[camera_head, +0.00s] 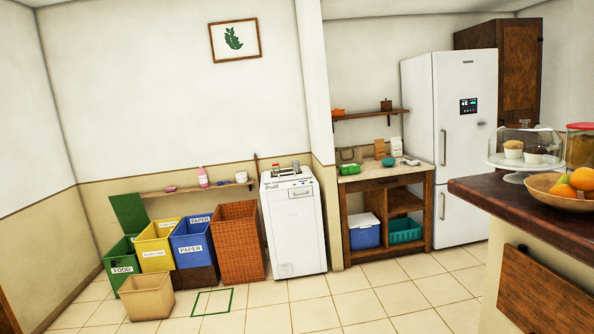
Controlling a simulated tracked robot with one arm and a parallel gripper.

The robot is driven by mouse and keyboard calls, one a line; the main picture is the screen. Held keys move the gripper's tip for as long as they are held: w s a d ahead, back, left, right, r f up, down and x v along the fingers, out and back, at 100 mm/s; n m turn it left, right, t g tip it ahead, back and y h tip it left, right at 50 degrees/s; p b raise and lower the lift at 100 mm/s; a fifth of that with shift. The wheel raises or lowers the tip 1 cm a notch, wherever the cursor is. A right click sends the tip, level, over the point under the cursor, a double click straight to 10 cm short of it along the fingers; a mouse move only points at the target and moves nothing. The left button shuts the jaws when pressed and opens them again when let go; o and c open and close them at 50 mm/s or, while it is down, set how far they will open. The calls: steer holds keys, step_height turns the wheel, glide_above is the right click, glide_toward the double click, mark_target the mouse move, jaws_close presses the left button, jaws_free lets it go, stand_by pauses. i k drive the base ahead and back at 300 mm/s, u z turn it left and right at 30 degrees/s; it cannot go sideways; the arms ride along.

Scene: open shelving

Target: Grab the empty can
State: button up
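My gripper is not visible in this view. No can is clear enough to identify as the empty one. Two small can-like items stand on top of the white washing machine (295,225): a reddish one (276,169) and a greyish one (295,166). They are too small to tell what they are or whether they are empty.
A green bin (121,268), yellow bin (155,255), blue bin (193,245), wicker basket (238,240) and tan bin (146,303) stand left of the washer. A wooden counter (520,205) juts in at right. The tiled floor (350,305) between is clear.

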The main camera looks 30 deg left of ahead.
mark_target(296, 165)
steer(key=u, duration=0.3)
steer(key=i, duration=1.7)
steer(key=u, duration=0.55)
steer(key=i, duration=1.3)
steer(key=u, duration=0.3)
steer(key=i, duration=2.6)
steer(key=z, duration=0.25)
steer(key=i, duration=1.85)
steer(key=z, duration=0.15)
